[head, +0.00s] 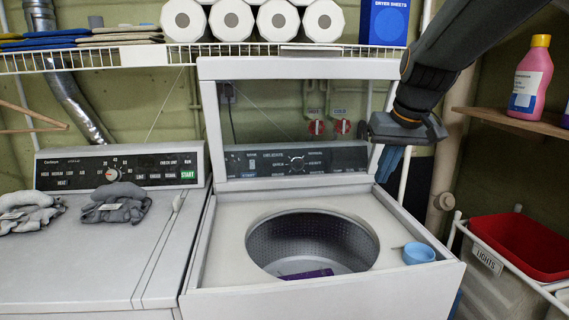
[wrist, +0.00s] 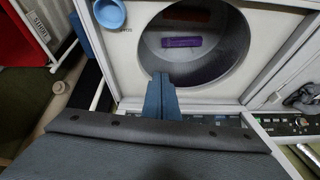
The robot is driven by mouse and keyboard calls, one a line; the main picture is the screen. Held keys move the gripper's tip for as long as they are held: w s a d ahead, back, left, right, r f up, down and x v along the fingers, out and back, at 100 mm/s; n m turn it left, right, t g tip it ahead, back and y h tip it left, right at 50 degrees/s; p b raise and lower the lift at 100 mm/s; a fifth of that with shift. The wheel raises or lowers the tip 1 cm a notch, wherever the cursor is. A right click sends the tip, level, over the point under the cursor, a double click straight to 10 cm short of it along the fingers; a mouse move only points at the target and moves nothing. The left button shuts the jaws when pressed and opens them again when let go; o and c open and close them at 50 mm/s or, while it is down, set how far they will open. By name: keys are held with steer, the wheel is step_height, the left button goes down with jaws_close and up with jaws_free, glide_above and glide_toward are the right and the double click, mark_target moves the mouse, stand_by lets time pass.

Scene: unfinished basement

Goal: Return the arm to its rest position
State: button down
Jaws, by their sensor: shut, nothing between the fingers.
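My arm reaches in from the upper right of the head view. My gripper (wrist: 162,95) shows in the wrist view with its two blue fingers together and nothing between them. In the head view the fingers are mostly hidden behind the dark wrist, with a bit of blue below it. The gripper hangs at the right side of the open washer (head: 420,285), near its raised lid, above and behind the tub opening. It appears apart from everything around it.
A blue cup (head: 418,253) sits on the washer's front right corner. A purple item (head: 305,274) lies in the tub. A wire shelf (head: 130,58) holds paper rolls and a dryer sheets box (head: 384,22). A pink bottle (head: 530,78) stands right; a red basket (head: 520,245) is below.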

steer(key=s+a+f+g, duration=0.2)
steer(key=s+f, duration=0.8)
steer(key=f, duration=0.1)
steer(key=s+a+f+g, duration=0.1)
steer(key=s+f+g, duration=0.1)
steer(key=s+f, duration=0.8)
steer(key=shift+s+a+f+h, duration=0.15)
steer(key=shift+a+f+h, duration=0.2)
steer(key=shift+f, duration=0.2)
